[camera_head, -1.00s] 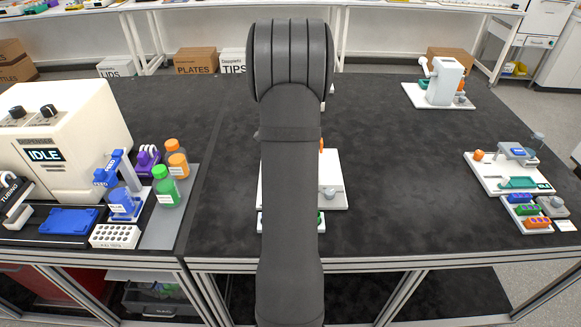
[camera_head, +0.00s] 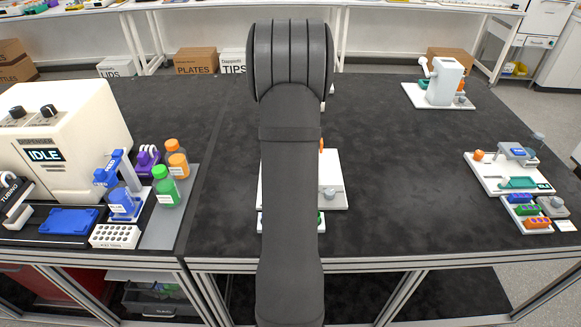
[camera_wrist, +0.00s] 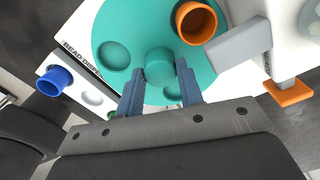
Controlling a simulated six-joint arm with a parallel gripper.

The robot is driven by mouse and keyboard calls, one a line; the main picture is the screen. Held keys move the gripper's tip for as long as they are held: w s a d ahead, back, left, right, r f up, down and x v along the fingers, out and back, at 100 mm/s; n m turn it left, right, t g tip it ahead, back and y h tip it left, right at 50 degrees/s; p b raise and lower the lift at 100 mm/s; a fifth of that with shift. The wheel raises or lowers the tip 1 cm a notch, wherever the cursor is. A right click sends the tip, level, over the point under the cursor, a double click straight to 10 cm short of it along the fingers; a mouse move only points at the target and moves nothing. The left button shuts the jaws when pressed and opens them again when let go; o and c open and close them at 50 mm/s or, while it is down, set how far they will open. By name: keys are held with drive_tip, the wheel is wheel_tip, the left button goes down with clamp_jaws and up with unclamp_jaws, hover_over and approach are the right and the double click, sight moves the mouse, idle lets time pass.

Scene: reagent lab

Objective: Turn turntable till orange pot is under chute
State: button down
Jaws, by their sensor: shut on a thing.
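In the wrist view, the teal turntable (camera_wrist: 113,20) is a round disc with shallow round recesses and a raised central knob (camera_wrist: 159,64). My gripper (camera_wrist: 160,74) is shut on this knob, one blue-grey finger on each side. The orange pot (camera_wrist: 196,22) stands upright in the disc at the upper right of the knob. A grey sloped block (camera_wrist: 238,44), perhaps the chute, reaches over the disc's right edge close beside the pot. In the head view, my arm hides the turntable and gripper; part of the white station base (camera_head: 333,203) shows.
A blue pot (camera_wrist: 54,80) stands on a white tray left of the turntable. An orange foot-like part (camera_wrist: 290,92) lies right of the grey block. In the head view, the dispenser (camera_head: 75,130) and bottles stand left.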

drive_tip(key=shift+m, duration=2.3)
drive_tip(key=c, duration=1)
unclamp_jaws()
drive_tip(key=shift+o, duration=0.2)
wheel_tip(320, 180, up, 18)
drive_tip(key=shift+f, duration=0.25)
wheel_tip(320, 180, down, 18)
drive_tip(key=shift+r, duration=0.2)
